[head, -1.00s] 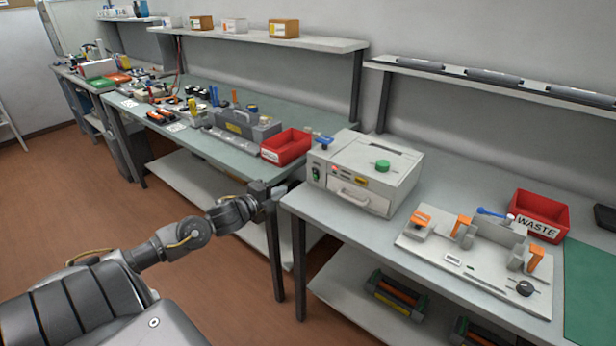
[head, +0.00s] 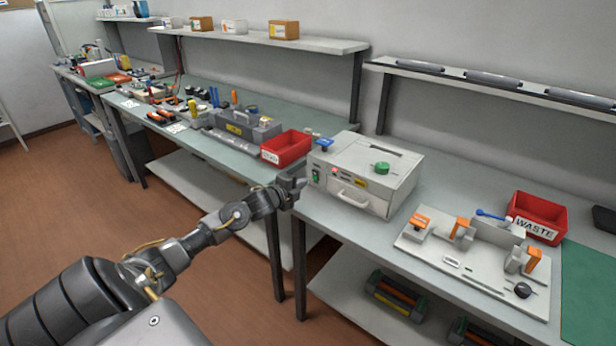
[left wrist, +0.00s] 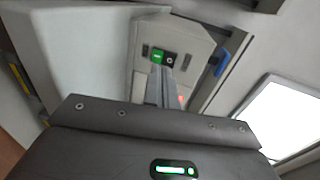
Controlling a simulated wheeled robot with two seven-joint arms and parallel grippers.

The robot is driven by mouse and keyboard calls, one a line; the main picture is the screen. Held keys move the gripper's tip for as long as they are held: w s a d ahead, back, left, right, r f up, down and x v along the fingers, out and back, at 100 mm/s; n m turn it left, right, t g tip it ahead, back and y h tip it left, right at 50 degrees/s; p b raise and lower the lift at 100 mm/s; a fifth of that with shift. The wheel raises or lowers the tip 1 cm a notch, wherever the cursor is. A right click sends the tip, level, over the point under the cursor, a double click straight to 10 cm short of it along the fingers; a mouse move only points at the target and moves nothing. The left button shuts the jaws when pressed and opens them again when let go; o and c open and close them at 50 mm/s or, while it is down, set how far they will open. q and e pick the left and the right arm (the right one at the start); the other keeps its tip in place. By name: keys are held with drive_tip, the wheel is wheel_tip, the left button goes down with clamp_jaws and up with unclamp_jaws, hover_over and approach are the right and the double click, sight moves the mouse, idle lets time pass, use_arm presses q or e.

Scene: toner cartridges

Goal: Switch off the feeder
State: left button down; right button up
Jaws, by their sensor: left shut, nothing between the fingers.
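The feeder (head: 378,178) is a pale grey box with a green knob on top and a handle on its front. Its power switch (head: 315,176) is on the left of the front face; a red light glows beside it. In the left wrist view the switch (left wrist: 163,58) shows a lit green part and a dark part with a ring mark. My left gripper (head: 301,184) is shut and empty, just left of the switch. In the left wrist view its fingertips (left wrist: 165,72) point at the switch; I cannot tell whether they touch. My right gripper is out of view.
A red bin (head: 286,150) stands behind and left of the feeder. A fixture plate (head: 470,262) with orange clamps and a red WASTE bin (head: 538,217) are to the right.

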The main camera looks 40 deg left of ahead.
sight(314, 174)
use_arm(q)
drive_tip(key=w, duration=0.3)
drive_tip(key=shift+r, duration=0.3)
drive_tip(key=shift+w, duration=0.2)
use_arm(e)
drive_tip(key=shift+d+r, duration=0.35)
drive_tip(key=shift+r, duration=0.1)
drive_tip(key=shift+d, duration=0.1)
